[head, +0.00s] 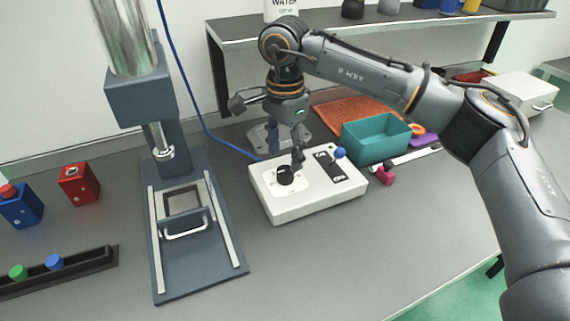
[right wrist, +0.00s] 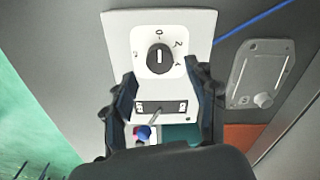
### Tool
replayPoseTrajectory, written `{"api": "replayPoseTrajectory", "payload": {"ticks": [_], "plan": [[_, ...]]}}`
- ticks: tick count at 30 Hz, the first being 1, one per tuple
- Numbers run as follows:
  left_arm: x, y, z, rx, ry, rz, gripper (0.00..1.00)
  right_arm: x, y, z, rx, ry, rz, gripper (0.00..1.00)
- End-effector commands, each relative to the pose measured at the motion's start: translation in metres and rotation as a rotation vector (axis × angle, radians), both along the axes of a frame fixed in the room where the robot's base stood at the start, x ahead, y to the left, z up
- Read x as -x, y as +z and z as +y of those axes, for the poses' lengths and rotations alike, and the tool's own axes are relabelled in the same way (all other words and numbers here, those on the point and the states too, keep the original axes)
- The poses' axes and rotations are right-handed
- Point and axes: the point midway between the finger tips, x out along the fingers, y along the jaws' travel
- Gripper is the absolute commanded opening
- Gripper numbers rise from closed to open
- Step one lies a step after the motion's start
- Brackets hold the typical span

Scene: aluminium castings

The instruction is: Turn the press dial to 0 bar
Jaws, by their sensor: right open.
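The press dial (head: 286,175) is a round black knob on a white plate, on the left part of the white control box (head: 274,206). In the right wrist view the dial (right wrist: 159,58) has a white line standing about upright, in line with a mark that looks like 0 above it. Other small marks sit to its right and left. My right gripper (head: 298,163) points down over the box, just beside the dial. My left gripper is out of view.
A lever with a blue knob (head: 340,153) is on the box's right part. The grey press (head: 230,262) stands to the left. A teal bin (head: 376,140) and a small pink item (head: 386,174) are at the right.

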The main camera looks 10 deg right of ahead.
Motion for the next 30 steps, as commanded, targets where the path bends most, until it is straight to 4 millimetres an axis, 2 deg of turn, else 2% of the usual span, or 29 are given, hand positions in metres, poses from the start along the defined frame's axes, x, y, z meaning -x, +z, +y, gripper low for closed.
{"api": "replayPoseTrajectory", "payload": {"ticks": [1,3,9,15,24,26,29,30], "plan": [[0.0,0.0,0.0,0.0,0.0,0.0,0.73,-0.001,0.013,0.0,0.0,-0.001,-0.004,0.57],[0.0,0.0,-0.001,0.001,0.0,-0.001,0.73,-0.001,0.028,0.0,0.0,0.0,-0.004,0.57],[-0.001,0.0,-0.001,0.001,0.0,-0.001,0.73,-0.001,0.06,0.0,0.0,0.0,-0.001,0.57],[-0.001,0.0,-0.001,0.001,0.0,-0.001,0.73,0.0,0.072,0.0,0.0,0.0,0.0,0.57],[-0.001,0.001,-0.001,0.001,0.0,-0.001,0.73,0.0,0.074,0.0,0.0,0.0,0.0,0.57],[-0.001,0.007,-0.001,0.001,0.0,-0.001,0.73,0.0,0.079,0.0,0.0,0.0,-0.001,0.57],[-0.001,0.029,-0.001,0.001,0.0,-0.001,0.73,0.0,0.102,0.0,0.0,0.0,-0.001,0.57],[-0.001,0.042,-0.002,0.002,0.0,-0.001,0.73,0.0,0.115,0.0,0.0,0.0,-0.001,0.57]]}}
